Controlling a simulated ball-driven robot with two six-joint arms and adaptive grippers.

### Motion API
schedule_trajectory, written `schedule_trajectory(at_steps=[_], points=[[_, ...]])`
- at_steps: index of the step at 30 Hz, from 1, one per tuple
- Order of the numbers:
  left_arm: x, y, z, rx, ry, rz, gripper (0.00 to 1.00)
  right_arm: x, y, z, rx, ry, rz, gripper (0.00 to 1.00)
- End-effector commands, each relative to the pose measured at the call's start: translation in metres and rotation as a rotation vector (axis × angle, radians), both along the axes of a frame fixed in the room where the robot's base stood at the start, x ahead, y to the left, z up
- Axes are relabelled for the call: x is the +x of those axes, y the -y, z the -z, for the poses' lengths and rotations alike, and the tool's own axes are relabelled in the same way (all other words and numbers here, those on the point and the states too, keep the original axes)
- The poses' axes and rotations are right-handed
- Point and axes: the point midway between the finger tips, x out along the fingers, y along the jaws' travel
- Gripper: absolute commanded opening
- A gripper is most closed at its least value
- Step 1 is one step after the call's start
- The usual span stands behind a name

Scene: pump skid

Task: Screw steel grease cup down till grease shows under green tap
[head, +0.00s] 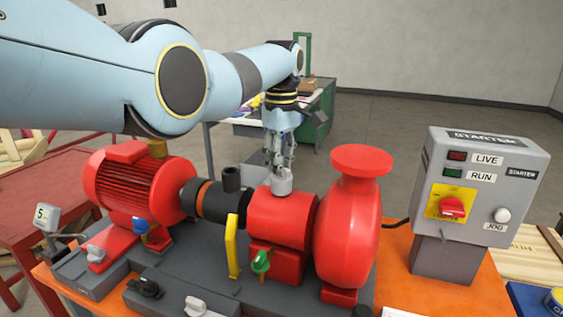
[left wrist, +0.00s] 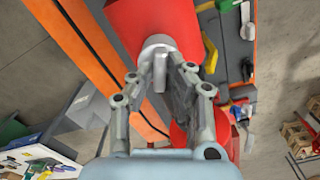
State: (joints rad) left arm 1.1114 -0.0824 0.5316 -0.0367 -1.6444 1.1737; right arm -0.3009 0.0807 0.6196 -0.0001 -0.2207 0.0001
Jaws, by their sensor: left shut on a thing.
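The steel grease cup (head: 281,182) stands upright on top of the red bearing housing (head: 278,222) in the head view. It also shows in the left wrist view (left wrist: 157,42), with a grey upright piece in front of it. My left gripper (head: 280,166) points down from above and is shut on the cup; its fingers show on both sides in the left wrist view (left wrist: 158,70). The green tap (head: 261,262) sits low on the front of the housing, beside the yellow lever. Whether grease shows under it is too small to tell. My right gripper is not in view.
A red motor (head: 135,183) stands left of the housing and a red pump casing (head: 347,225) close on its right. A yellow lever (head: 232,247) rises in front. The grey starter box (head: 478,190) stands at the right. Black and blue handles line the skid's front left.

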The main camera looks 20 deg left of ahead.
Motion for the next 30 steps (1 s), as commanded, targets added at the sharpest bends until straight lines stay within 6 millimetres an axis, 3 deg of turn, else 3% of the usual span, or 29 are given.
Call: schedule_trajectory(at_steps=[8, 30], points=[[0.000, 0.000, -0.001, 0.000, -0.001, 0.124, 0.00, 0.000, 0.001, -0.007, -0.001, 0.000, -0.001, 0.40], [0.001, 0.000, -0.001, 0.000, 0.001, 0.764, 0.00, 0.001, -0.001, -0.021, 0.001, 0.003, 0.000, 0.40]])
